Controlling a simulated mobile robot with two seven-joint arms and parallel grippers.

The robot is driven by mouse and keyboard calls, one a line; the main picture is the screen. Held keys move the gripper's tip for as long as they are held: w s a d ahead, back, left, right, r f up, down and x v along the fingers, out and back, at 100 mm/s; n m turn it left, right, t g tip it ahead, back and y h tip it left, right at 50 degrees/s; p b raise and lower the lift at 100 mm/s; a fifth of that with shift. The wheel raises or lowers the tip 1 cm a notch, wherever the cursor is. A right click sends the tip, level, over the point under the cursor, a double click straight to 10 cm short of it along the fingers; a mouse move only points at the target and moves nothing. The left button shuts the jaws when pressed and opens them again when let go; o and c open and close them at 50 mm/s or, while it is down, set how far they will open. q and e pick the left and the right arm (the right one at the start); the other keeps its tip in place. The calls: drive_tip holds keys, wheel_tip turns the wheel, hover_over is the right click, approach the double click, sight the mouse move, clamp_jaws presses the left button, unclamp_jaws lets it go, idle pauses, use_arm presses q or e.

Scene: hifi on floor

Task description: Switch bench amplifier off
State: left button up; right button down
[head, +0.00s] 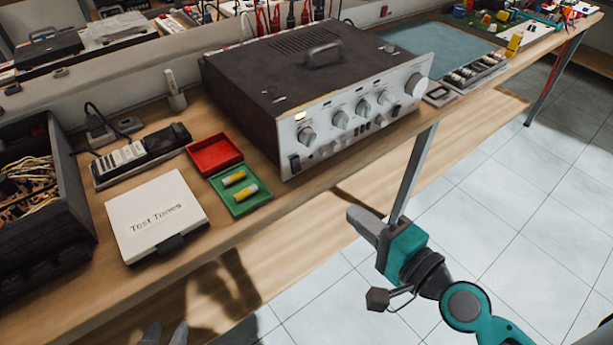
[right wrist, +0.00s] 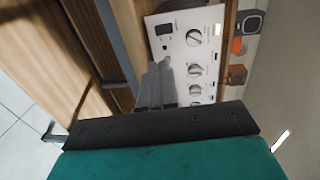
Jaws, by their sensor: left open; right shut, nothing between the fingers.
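The bench amplifier (head: 300,70) is a dark box with a handle on top and a silver front panel with several knobs. A black rocker switch (head: 294,162) sits at the panel's lower left corner, and a small bright window (head: 299,116) shows at its upper left. In the right wrist view the rocker (right wrist: 163,29) and a bright window (right wrist: 217,30) also show. My right gripper (head: 362,220) is shut and empty, in front of and below the panel, apparently apart from it. Its fingers (right wrist: 157,85) cover part of the panel. My left gripper (head: 165,335) is open at the bottom edge.
Left of the amplifier are a red tray (head: 214,153), a green tray (head: 240,190) with yellow cylinders, a white "Test Tones" case (head: 157,215) and a power strip (head: 135,155). A table leg (head: 413,175) stands behind my right gripper. The floor in front is clear.

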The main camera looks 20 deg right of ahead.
use_arm(q)
drive_tip(key=shift+r, duration=0.1)
use_arm(e)
drive_tip(key=shift+w, duration=0.1)
drive_tip(key=p, duration=0.2)
approach(299, 169)
drive_tip(key=x, duration=0.6)
drive_tip(key=shift+w+a, duration=0.15)
drive_tip(key=shift+w, duration=0.15)
use_arm(q)
drive_tip(key=shift+w+a+r, duration=0.1)
drive_tip(key=shift+a+r, duration=0.1)
drive_tip(key=shift+r, duration=0.8)
use_arm(e)
drive_tip(key=shift+w, duration=0.1)
use_arm(q)
drive_tip(key=shift+f, duration=0.15)
